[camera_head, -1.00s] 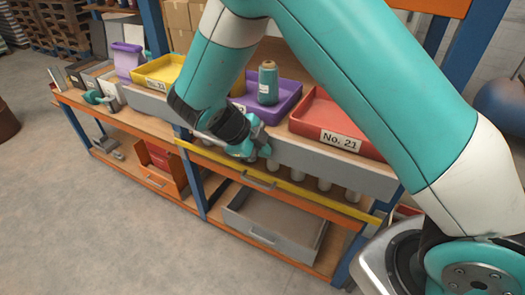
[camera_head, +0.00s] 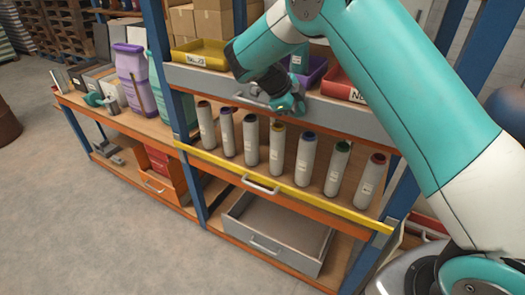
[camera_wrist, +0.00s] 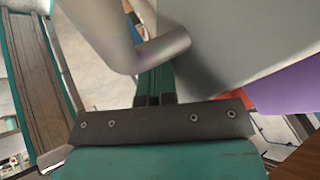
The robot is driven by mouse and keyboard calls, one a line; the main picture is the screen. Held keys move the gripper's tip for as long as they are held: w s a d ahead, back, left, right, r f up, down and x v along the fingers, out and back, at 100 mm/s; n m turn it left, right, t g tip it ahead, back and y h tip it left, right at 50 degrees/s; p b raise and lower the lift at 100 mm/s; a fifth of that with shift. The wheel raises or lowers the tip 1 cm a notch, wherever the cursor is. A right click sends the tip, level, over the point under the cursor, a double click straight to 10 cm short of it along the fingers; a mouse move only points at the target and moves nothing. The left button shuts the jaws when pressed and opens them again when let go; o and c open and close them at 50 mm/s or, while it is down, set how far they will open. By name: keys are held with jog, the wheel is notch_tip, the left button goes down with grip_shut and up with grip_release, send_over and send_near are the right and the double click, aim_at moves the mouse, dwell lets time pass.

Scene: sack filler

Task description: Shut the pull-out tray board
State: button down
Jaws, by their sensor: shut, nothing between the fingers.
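The pull-out tray board (camera_head: 340,118) has a long grey front and carries a yellow tray (camera_head: 200,53), a purple tray (camera_head: 318,70) and a red tray (camera_head: 342,84). It sits back in the rack, its front close to the blue posts. A grey handle (camera_head: 248,92) is on its front, partly behind my wrist. My gripper (camera_head: 284,109) is shut and empty, right at the board's front beside the handle. In the wrist view, the shut fingers (camera_wrist: 155,88) are close to the grey handle bar (camera_wrist: 165,50); I cannot tell whether they touch.
Several capped white cylinders (camera_head: 304,158) stand on the shelf below, behind a yellow-edged front with a handle (camera_head: 261,185). A grey drawer (camera_head: 278,235) is pulled out at the bottom. Purple and green containers stand left (camera_head: 130,75). The floor at left is clear.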

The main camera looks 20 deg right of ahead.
jog(key=shift+w+d+r, duration=0.1)
jog(key=shift+w+d, duration=0.15)
jog(key=shift+d, duration=0.05)
jog(key=s+a+b, duration=0.3)
jog(key=a, duration=0.1)
jog(key=s+a+r+n+t+y+p, duration=0.1)
jog(key=a+r+n, duration=0.1)
jog(key=r+n, duration=0.3)
jog(key=s+a+r+n+t+y, duration=0.1)
jog(key=s+a+r+n, duration=0.15)
jog(key=r+n, duration=0.3)
jog(key=s+a+n+y, duration=0.3)
jog(key=s+n, duration=0.4)
jog(key=s, duration=0.2)
jog(key=s+a+n+g+y, duration=0.1)
jog(key=s+a+n+y, duration=0.2)
jog(key=s+n, duration=0.5)
jog(key=s+a+n+g+y, duration=0.1)
jog(key=s+a+n+y, duration=0.2)
jog(key=s+n, duration=0.5)
jog(key=s, duration=0.4)
jog(key=shift+f+y, duration=0.3)
jog(key=shift+f, duration=0.1)
